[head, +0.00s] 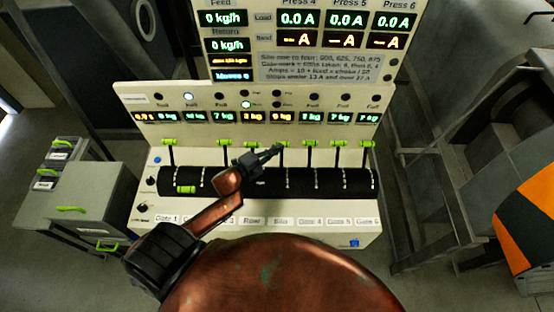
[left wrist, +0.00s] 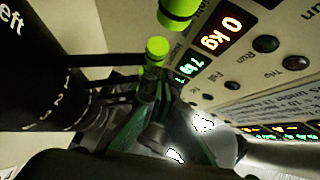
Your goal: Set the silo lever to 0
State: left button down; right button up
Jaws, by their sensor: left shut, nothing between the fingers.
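The silo lever has a bright green knob (head: 284,143) on a thin dark stem. It stands at the upper end of its slot, above the label plate that reads Silo (head: 281,221). My left gripper (head: 276,150) is shut and empty, its tips close to this knob at its left side. I cannot tell whether they touch it. In the left wrist view, the closed fingers (left wrist: 155,128) are beside the black drum, with a green knob (left wrist: 157,48) above them. I cannot tell which lever that knob belongs to. My right gripper is not in view.
Neighbouring green-knobbed levers stand close on both sides, such as the Gate 4 lever (head: 310,143). One lever knob (head: 186,189) at the left is low. The black drum (head: 330,181) carries scale marks. Displays and buttons line the panel behind. Grey drawers (head: 85,205) stand at the left.

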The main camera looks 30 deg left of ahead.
pick_arm(q)
jog(key=shift+w+a+f, duration=0.2)
jog(key=shift+w+a, duration=0.1)
jog(key=shift+w, duration=0.15)
jog(key=shift+w+a+f, duration=0.2)
jog(key=shift+w+a, duration=0.1)
jog(key=shift+w, duration=0.15)
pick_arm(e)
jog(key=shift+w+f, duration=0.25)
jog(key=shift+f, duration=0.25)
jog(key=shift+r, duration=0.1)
